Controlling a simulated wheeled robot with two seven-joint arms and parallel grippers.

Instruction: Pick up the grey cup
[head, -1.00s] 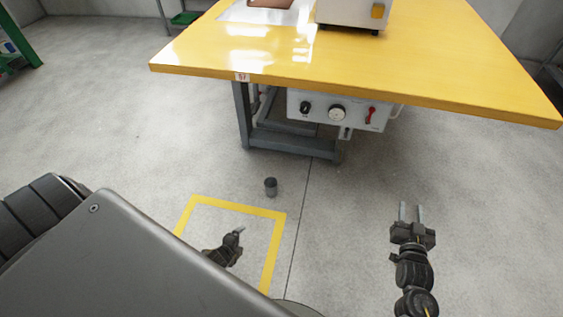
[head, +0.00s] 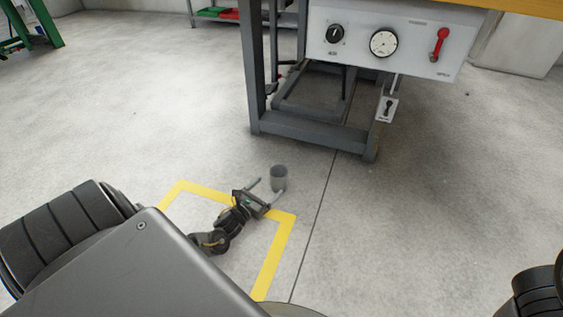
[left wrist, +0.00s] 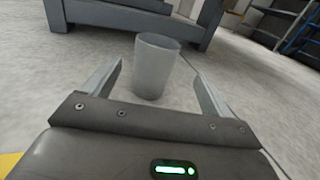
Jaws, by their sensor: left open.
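The grey cup (head: 279,177) stands upright on the concrete floor, just past the far side of the yellow floor marking. My left gripper (head: 267,187) is open and low near the floor, its fingers pointing at the cup. In the left wrist view the cup (left wrist: 156,66) shows ahead and between the lines of the two open fingers (left wrist: 157,88). I cannot tell whether the fingertips reach past its near side. My right gripper is not in view.
The yellow square marking (head: 274,258) lies flat on the floor. Behind the cup stands the grey steel frame (head: 318,133) of the workbench, with a white control box (head: 385,42) above it. The floor right of the cup is clear.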

